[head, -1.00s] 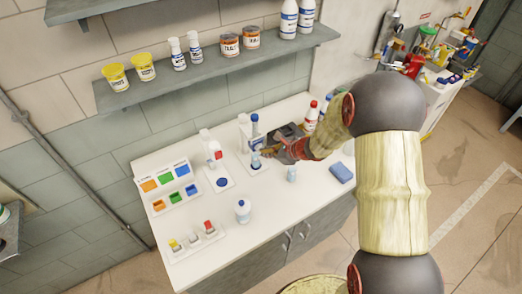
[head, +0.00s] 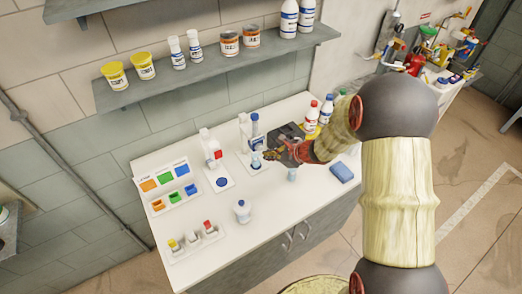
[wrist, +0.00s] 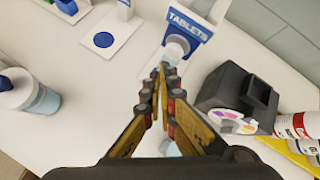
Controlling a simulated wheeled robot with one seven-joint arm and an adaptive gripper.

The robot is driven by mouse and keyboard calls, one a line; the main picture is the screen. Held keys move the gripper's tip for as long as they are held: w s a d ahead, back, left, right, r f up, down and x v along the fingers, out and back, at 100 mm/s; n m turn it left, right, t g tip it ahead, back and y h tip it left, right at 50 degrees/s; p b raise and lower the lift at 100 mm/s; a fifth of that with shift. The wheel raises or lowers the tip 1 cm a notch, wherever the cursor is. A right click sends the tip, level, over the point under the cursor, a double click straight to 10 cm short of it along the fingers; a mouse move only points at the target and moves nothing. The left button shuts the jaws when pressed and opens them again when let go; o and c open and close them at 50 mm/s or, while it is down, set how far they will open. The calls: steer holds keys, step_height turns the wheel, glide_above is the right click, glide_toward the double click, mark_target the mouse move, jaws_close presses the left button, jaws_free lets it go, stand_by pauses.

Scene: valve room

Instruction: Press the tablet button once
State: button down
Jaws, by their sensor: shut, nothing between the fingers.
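The tablet dispenser (head: 257,134) is a white and dark blue unit on the counter, left of my gripper in the head view. Its "TABLETS" label (wrist: 188,22) is at the top of the wrist view. A pale, bluish-clear cup-like piece (wrist: 177,48) is below the label, just beyond my fingertips. I cannot tell whether the tips touch the dispenser.
A second white dispenser (head: 211,146) with a blue-dotted base is to the left. A dark box (wrist: 236,96) and several bottles are close on the right. A white bottle (head: 242,211) stands in front. A blue sponge (head: 342,172) lies right.

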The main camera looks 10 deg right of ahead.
steer(key=s, duration=0.1)
steer(key=s+d, duration=0.1)
steer(key=s, duration=0.1)
steer(key=s+b, duration=0.1)
steer(key=shift+s+d, duration=0.25)
steer(key=shift+s, duration=0.15)
stand_by(0.9)
steer(key=s+a+r+n+g+b, duration=0.1)
steer(key=s+a+r+n+g, duration=0.15)
steer(key=s+n, duration=0.5)
steer(key=s+a+r+n+g+b, duration=0.1)
steer(key=s+a+r+n+g, duration=0.15)
steer(key=s+n, duration=0.5)
steer(key=s+d+r+n+t+h+b, duration=0.3)
steer(key=s+r+n+h+b, duration=0.2)
steer(key=s, duration=0.8)
steer(key=shift+d+r+n+h+b, duration=0.3)
steer(key=shift+r+n+b, duration=1.45)
steer(key=shift+r+n, duration=0.85)
